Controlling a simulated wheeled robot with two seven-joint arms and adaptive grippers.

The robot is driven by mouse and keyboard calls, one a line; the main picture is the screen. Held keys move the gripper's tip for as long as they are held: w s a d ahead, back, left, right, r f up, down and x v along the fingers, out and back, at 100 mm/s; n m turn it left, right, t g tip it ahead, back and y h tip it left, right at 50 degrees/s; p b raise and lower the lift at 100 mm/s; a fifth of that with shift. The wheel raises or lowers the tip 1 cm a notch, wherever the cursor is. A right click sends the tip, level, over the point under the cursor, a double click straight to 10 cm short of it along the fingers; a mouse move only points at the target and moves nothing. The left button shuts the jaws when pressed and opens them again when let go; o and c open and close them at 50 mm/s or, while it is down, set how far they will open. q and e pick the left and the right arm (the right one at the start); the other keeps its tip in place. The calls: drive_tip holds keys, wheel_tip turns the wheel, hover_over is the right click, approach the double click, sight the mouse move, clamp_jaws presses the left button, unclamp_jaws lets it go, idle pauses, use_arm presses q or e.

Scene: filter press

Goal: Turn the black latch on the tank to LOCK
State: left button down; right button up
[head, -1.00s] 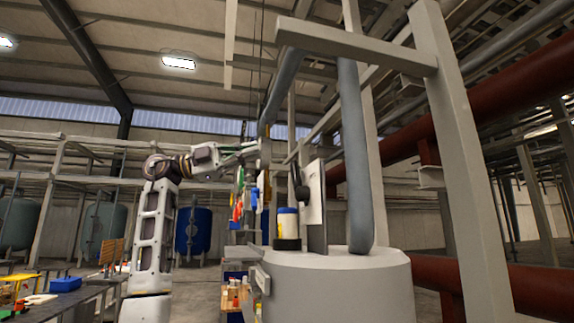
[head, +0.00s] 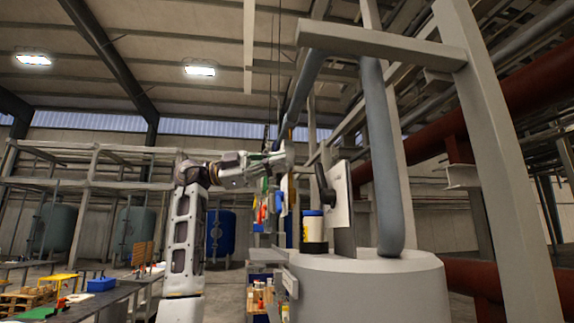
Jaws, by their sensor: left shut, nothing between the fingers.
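The black latch (head: 325,186) is on a pale upright plate (head: 341,196) that stands on top of the grey tank (head: 375,285). Its handle looks near upright with a slight tilt. The plate's markings cannot be read from this angle. My left gripper (head: 288,158) is shut and empty, at the end of my left arm. In the picture it is left of the latch and a little higher, with a visible gap between them. My right gripper is not in view.
A thick grey pipe (head: 386,165) rises behind the plate, and a pale frame post (head: 500,150) stands to the right. Hanging coloured items (head: 264,210) are behind my left gripper.

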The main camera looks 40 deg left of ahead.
sight(325, 184)
use_arm(q)
drive_tip(key=w+d+p, duration=0.2)
drive_tip(key=w+d, duration=0.3)
drive_tip(key=w, duration=0.2)
drive_tip(key=shift+w+d+f, duration=0.15)
drive_tip(key=shift+f, duration=0.05)
idle(0.6)
